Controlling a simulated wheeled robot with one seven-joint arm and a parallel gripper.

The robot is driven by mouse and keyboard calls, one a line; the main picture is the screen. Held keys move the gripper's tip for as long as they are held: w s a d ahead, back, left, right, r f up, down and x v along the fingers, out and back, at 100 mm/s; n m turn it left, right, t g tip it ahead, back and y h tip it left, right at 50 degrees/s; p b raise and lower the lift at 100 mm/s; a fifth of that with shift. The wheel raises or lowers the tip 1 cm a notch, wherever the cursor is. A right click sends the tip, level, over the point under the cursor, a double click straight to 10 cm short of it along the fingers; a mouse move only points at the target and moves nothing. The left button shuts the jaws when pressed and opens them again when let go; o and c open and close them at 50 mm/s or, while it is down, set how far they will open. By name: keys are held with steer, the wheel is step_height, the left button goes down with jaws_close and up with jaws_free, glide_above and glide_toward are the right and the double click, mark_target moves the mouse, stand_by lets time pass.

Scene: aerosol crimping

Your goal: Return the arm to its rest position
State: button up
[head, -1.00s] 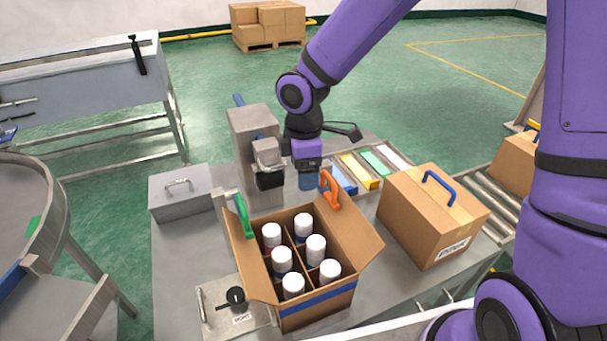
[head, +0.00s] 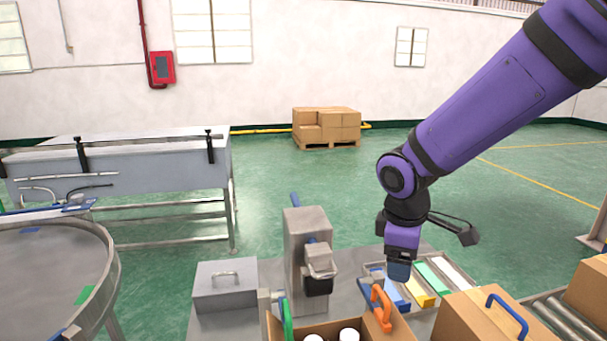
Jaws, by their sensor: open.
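My purple arm reaches in from the upper right. My gripper (head: 397,271) hangs at its end, pointing down over the back of the workbench. It is to the right of the grey crimping machine (head: 306,262) and above the strip of coloured trays. I see nothing held in it, though its fingertips are small and dark here.
An open carton (head: 395,330) with white-capped cans (head: 349,335) and an orange-handled clip (head: 381,306) stands at the front. A closed carton (head: 480,318) with a blue handle is at right. A grey box (head: 226,285) sits left of the machine. Space above the bench is free.

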steer(key=s+d+r+m+t, duration=0.2)
steer(key=s+d+r+m, duration=0.4)
steer(key=s+r, duration=0.1)
steer(key=s+d+r+m+t+y, duration=0.1)
steer(key=s+d+r+m, duration=0.5)
steer(key=s, duration=0.4)
steer(key=shift+s+r+m+t, duration=0.15)
steer(key=shift+r+m+t, duration=0.25)
steer(key=shift+r, duration=0.2)
